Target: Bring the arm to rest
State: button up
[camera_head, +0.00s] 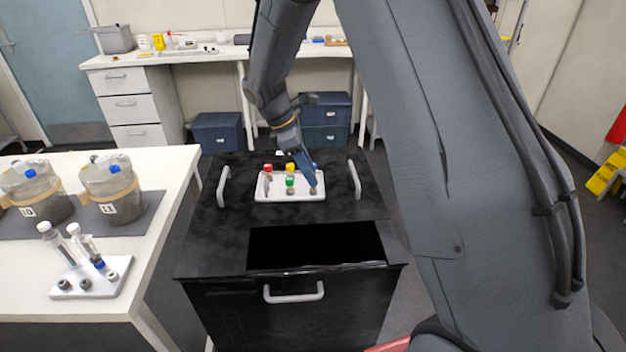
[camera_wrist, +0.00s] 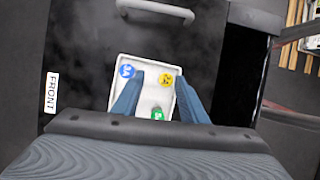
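My arm reaches down over the black cart (camera_head: 230,235). My gripper (camera_head: 312,184) is low over the right side of a small white tray (camera_head: 272,194) on the cart top. In the wrist view my gripper (camera_wrist: 160,78) has its two blue fingers spread apart over the tray (camera_wrist: 147,64), with no object clearly held. The tray carries vials with a red cap (camera_head: 267,168), a yellow cap (camera_head: 290,167) and a green cap (camera_head: 290,181). A blue cap (camera_wrist: 127,71) also shows, near the left fingertip. The wrist view does not show the red cap.
The cart has two upright handles, an open dark recess (camera_head: 315,245) and a front handle (camera_head: 293,293). A white table (camera_head: 165,180) at left holds shaker vessels (camera_head: 112,190) and a tube rack (camera_head: 95,285). A bench with drawers (camera_head: 125,103) stands behind.

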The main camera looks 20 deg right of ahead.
jog(key=shift+b+v, duration=0.35)
jog(key=shift+v, duration=1.7)
jog(key=s+d+f+m+t+y, duration=0.1)
jog(key=s+m+y, duration=0.1)
jog(key=s+m, duration=0.6)
jog(key=s+d+f+m+y, duration=0.1)
jog(key=s+m, duration=0.7)
jog(key=s, duration=0.8)
jog(key=shift+s+d+t+y, duration=0.3)
jog(key=shift+t+y, duration=0.1)
jog(key=shift+y, duration=0.4)
